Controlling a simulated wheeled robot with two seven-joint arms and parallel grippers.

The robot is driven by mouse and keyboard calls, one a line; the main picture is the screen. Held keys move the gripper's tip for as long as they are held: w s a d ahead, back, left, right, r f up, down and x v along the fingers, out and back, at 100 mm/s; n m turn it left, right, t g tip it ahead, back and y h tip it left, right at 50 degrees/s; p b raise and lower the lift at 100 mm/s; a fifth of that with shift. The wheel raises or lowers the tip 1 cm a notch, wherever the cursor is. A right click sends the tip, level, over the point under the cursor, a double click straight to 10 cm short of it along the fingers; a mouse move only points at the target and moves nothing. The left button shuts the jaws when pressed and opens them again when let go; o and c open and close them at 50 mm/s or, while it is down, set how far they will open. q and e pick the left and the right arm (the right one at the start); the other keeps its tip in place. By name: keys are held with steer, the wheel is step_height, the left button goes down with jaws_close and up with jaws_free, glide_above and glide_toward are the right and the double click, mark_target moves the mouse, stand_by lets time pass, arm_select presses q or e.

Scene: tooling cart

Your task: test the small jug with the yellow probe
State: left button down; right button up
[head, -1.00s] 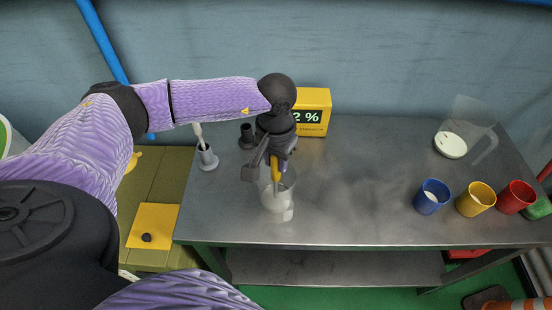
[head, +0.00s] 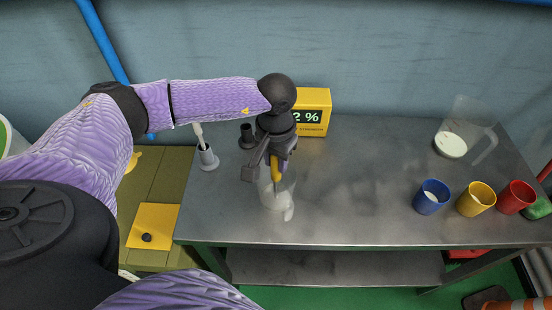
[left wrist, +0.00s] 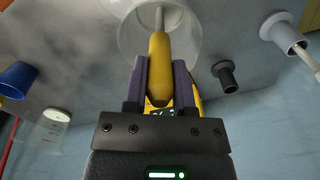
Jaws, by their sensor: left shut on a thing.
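My left gripper (head: 268,165) is shut on the yellow probe (head: 276,172), which also shows between the fingers in the left wrist view (left wrist: 159,70). The probe points down, and its pale tip lies within the mouth of the small jug (head: 277,200), a clear jug near the middle front of the metal table. The jug also shows in the left wrist view (left wrist: 190,35). I cannot tell how deep the tip reaches. The yellow meter box (head: 313,112) stands behind the gripper, its display partly hidden and reading "2 %" at its visible end. My right gripper is not in view.
A grey holder (head: 208,159) with a white-handled probe and an empty-looking black holder (head: 247,136) stand at the left. A larger clear jug (head: 465,130) with white liquid and blue (head: 432,197), yellow (head: 475,200) and red (head: 516,198) cups stand right. The table's middle right is clear.

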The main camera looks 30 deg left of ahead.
arm_select(q)
step_height(320, 180, up, 14)
steer(key=p, duration=0.9)
steer(key=shift+p, duration=0.3)
stand_by(1.7)
step_height(320, 180, up, 4)
steer(key=shift+r+p, duration=0.1)
steer(key=shift+p, duration=1.15)
steer(key=shift+s+a, duration=0.1)
